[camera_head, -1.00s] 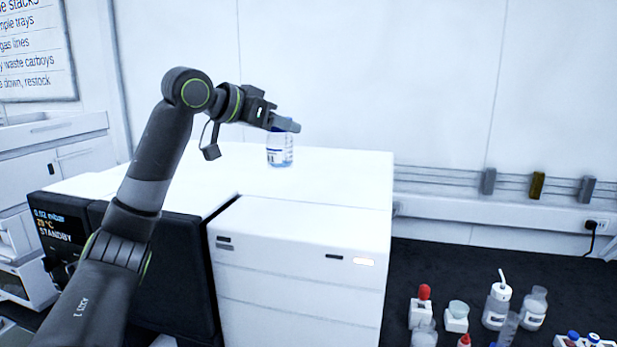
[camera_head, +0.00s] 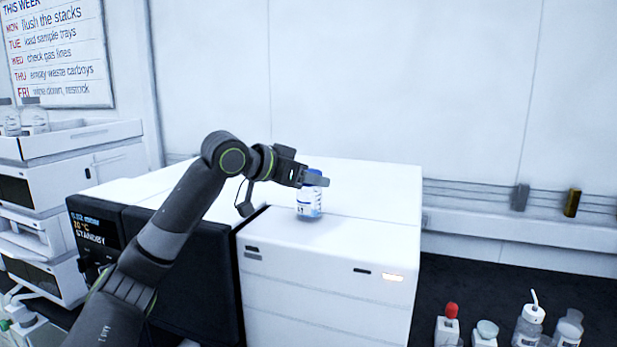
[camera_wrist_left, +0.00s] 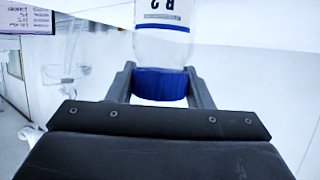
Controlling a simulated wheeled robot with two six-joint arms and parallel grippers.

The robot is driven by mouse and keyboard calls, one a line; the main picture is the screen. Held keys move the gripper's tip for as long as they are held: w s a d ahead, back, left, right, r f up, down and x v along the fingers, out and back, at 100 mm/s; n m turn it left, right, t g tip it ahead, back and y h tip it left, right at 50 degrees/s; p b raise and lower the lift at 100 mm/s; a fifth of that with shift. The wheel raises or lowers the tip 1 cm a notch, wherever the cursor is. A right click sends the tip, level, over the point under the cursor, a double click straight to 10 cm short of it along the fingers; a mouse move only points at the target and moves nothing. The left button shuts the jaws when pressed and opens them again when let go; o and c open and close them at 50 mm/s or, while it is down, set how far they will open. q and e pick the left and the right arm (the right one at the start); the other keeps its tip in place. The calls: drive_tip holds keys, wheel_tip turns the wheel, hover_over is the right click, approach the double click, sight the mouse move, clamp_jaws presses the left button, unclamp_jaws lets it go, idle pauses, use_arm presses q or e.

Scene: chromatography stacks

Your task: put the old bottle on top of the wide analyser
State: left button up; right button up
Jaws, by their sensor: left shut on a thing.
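A clear bottle with a blue cap and a white label (camera_head: 309,207) is at my left gripper (camera_head: 316,179). The gripper's fingers are shut on its blue cap, which also shows in the left wrist view (camera_wrist_left: 160,84). The bottle hangs upright over the white top of the wide analyser (camera_head: 365,178). I cannot tell whether its base touches the top. The analyser has a dark front section with a small display at its left. My right gripper is not in view.
Several small bottles, one with a red cap (camera_head: 451,311), stand on the dark bench at the lower right. A rail with clamps (camera_head: 520,197) runs along the back wall. White stacked units (camera_head: 60,185) stand at the left. The analyser's top is otherwise clear.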

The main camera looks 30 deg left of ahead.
use_arm(q)
drive_tip(key=shift+f, duration=0.1)
drive_tip(key=o, duration=1)
drive_tip(key=shift+s, duration=0.1)
drive_tip(key=shift+b+v, duration=2.8)
drive_tip(key=shift+v, duration=3.2)
